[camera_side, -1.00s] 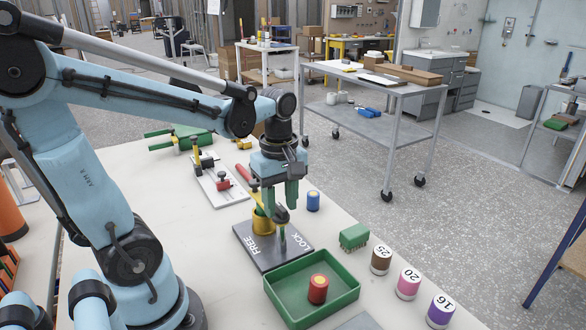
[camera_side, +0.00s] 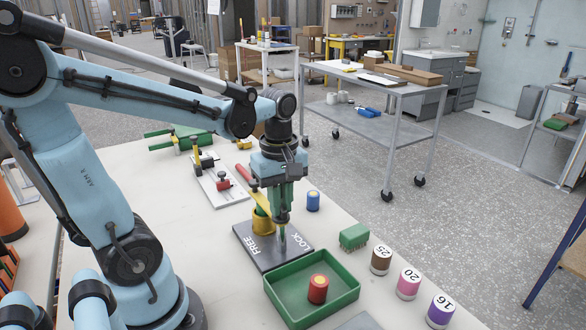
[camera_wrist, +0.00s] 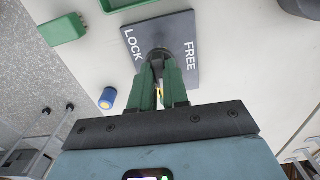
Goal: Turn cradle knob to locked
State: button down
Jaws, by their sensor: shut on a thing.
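The cradle's dark plate (camera_side: 262,254) lies on the bench, with FREE on its left and LOCK on its right in the side view. In the wrist view the plate (camera_wrist: 180,22) has LOCK on the left and FREE on the right. The dark knob (camera_side: 282,217) stands on a post above the plate. My gripper (camera_side: 282,208) points down and is shut on the knob. In the wrist view its green fingers (camera_wrist: 159,68) close around the knob from both sides. The fingers hide most of the knob, so I cannot tell where it points.
A green tray (camera_side: 335,303) holding a red cylinder (camera_side: 318,290) sits just in front of the plate. A blue cylinder (camera_side: 313,201) and a green block (camera_side: 354,237) stand to the right.

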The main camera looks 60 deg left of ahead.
jog(key=m, duration=0.4)
jog(key=shift+m, duration=0.3)
jog(key=m, duration=0.4)
jog(key=shift+m, duration=0.3)
jog(key=m, duration=0.4)
jog(key=shift+m, duration=2.1)
jog(key=c, duration=1.1)
grip_release()
jog(key=shift+r, duration=0.1)
notch_tip(320, 180, up, 12)
jog(key=shift+f, duration=0.1)
